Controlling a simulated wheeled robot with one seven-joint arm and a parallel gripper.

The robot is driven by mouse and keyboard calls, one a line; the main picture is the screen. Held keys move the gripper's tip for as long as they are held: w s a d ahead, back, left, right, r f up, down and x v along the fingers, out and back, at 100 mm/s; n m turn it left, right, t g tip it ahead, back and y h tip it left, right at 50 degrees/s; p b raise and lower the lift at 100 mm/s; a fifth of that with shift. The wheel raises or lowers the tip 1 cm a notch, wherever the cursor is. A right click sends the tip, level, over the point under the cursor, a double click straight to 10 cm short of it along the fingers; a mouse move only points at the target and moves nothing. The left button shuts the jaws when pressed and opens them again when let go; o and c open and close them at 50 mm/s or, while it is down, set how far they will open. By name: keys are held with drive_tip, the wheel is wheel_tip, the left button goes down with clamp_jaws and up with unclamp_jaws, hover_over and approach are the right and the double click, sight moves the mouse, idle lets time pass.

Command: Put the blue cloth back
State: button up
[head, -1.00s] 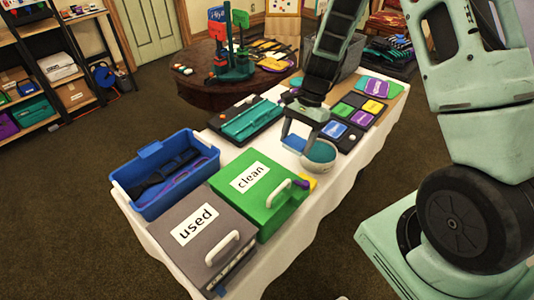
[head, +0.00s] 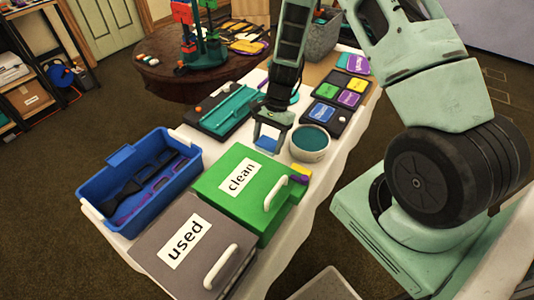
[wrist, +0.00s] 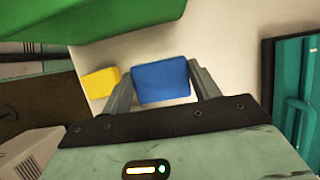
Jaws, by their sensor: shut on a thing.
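My gripper (head: 268,138) is shut on a small blue cloth (head: 267,143), just left of a whitish bowl (head: 310,155) with teal contents. In the wrist view the blue cloth (wrist: 162,80) fills the space between the two fingers of my gripper (wrist: 160,74). The cloth is over the white tabletop; its exact height is hard to tell. The green box labelled "clean" (head: 215,178) and the grey box labelled "used" (head: 205,268) stand nearer, lids shut, each with a white handle.
A yellow and purple item (head: 301,173) lies by the green box. A blue bin (head: 130,157) holds dark tools. A teal tray (head: 228,110) lies behind my gripper. A dark tray (head: 343,118) with coloured squares is beyond the bowl. Little bare white table (head: 240,137) shows around my gripper.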

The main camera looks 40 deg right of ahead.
sight(268, 153)
drive_tip(key=shift+f, duration=2.7)
drive_tip(key=shift+f, duration=0.15)
drive_tip(key=o, duration=0.9)
drive_tip(key=shift+o, duration=0.2)
